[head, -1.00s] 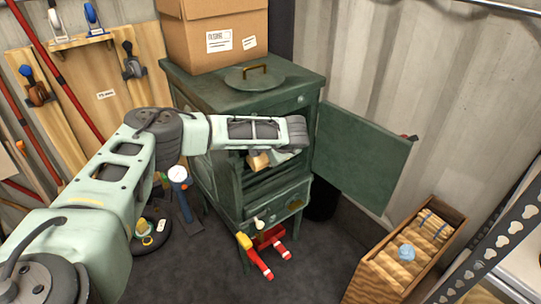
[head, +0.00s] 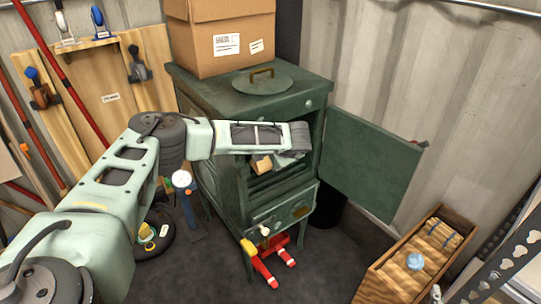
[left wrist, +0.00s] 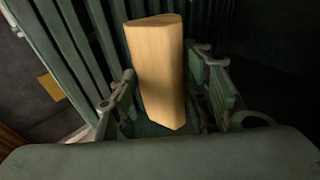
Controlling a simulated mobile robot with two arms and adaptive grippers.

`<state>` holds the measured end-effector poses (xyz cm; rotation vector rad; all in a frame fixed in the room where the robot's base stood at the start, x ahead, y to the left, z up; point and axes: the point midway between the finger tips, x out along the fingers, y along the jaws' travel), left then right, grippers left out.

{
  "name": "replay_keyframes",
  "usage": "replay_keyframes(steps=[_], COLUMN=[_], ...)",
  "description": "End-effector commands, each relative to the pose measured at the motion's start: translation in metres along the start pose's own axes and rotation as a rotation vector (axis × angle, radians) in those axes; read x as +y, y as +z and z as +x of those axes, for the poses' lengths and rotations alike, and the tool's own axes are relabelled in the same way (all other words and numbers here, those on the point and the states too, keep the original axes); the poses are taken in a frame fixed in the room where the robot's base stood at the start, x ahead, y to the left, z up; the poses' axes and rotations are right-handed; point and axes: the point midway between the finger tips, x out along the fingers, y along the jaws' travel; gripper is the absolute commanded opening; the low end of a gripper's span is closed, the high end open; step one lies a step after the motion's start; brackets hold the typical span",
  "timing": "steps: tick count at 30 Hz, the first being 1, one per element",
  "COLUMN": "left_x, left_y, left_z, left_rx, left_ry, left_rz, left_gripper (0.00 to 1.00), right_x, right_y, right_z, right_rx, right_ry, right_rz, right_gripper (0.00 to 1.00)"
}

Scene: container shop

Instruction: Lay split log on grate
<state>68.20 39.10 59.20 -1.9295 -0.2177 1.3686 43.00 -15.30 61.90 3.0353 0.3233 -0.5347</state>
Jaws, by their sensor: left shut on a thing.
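The split log (left wrist: 158,75) is a pale wooden wedge. In the left wrist view it stands between the two fingers of my left gripper (left wrist: 168,103), which is shut on it. In the head view only a small end of the log (head: 262,165) shows below my left wrist, at the stove's opening. The green stove (head: 225,180) has its door (head: 370,165) swung open to the right. The grate's dark green bars (left wrist: 90,45) run behind and left of the log. Whether the log touches them I cannot tell. My right gripper is not in view.
A cardboard box (head: 222,40) and a round lid with a brass handle (head: 258,83) sit on the stove top. A wooden crate (head: 385,277) holding wood stands at the right. Dark floor is clear in front.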

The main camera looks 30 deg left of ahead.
Motion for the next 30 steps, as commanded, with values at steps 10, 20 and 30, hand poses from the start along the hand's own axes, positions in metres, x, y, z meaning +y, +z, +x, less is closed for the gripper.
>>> replay_keyframes(steps=[10, 20, 30], left_x=[0.021, 0.019, 0.017], left_y=[0.016, 0.014, 0.012], left_z=[0.016, 0.013, 0.002], left_rx=[-0.032, -0.028, -0.024], left_ry=[0.024, 0.023, 0.022], left_rz=[0.018, 0.016, 0.016], left_gripper=[0.00, 0.66, 0.66], right_x=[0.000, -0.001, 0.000], right_y=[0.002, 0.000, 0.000], right_z=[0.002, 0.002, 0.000], right_rx=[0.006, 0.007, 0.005], right_ry=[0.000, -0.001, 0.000], right_rz=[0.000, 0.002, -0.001], right_gripper=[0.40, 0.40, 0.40])
